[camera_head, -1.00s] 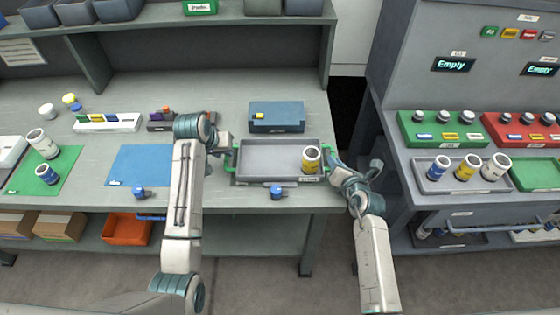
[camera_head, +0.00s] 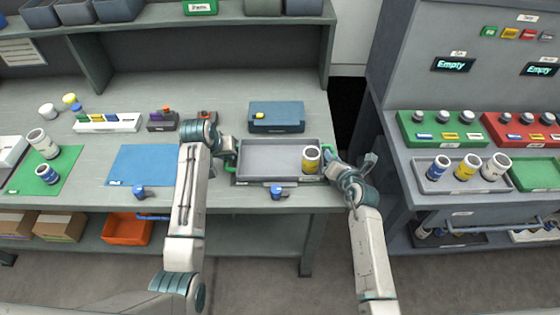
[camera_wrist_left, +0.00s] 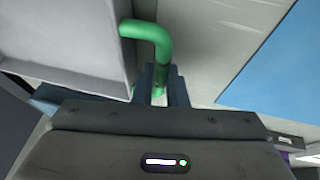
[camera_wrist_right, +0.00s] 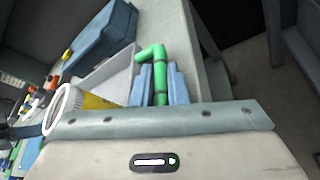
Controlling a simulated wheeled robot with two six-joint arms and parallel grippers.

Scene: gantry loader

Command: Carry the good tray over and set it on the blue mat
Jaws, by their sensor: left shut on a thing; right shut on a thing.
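The grey tray (camera_head: 265,161) with green handles sits on the bench right of centre, with a yellow-banded white canister (camera_head: 311,159) standing at its right end. My left gripper (camera_head: 231,156) is shut on the tray's left green handle (camera_wrist_left: 152,36). My right gripper (camera_head: 334,163) is shut on the right green handle (camera_wrist_right: 156,58). The tray looks level; I cannot tell whether it touches the bench. The blue mat (camera_head: 147,165) lies flat and empty to the left, partly behind my left arm.
A blue case (camera_head: 276,119) stands behind the tray. A white rack (camera_head: 106,123) and small dark holders (camera_head: 162,122) stand behind the mat. Blue clamps sit on the bench's front edge, one below the mat (camera_head: 140,192) and one below the tray (camera_head: 277,193). A green mat (camera_head: 62,172) holds canisters.

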